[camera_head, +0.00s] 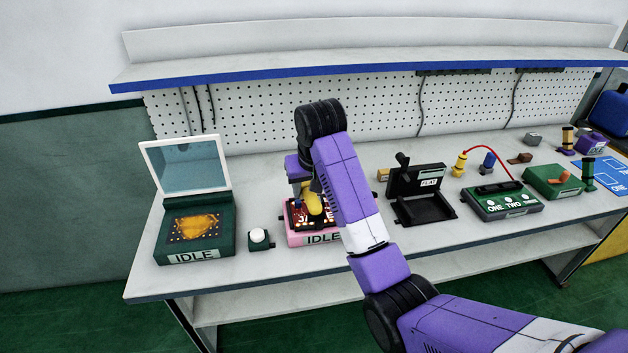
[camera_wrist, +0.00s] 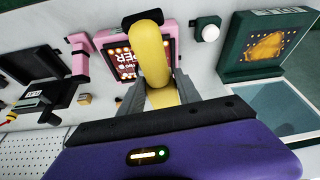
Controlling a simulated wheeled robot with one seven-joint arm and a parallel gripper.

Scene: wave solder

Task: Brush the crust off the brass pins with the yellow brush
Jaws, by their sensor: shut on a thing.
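My gripper (camera_wrist: 157,95) is shut on the yellow brush (camera_wrist: 152,50), which shows large in the wrist view, its dark end (camera_wrist: 143,19) away from the jaws. In the head view the yellow brush (camera_head: 312,199) points down over the pink fixture (camera_head: 299,239) labelled IDLE, with my arm covering part of it. A dark red board (camera_wrist: 124,66) with rows of bright round spots, likely the brass pins, lies in the pink fixture. The brush hides the middle of the board. I cannot tell whether the brush touches the pins, or make out any crust.
Left of the pink fixture are a white button (camera_head: 258,236) and a green open-lidded box (camera_head: 209,242) labelled IDLE. To the right stand a black open stand (camera_head: 419,209), a green ONE TWO unit (camera_head: 501,201) and small coloured parts. A shelf (camera_head: 370,67) runs above the bench.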

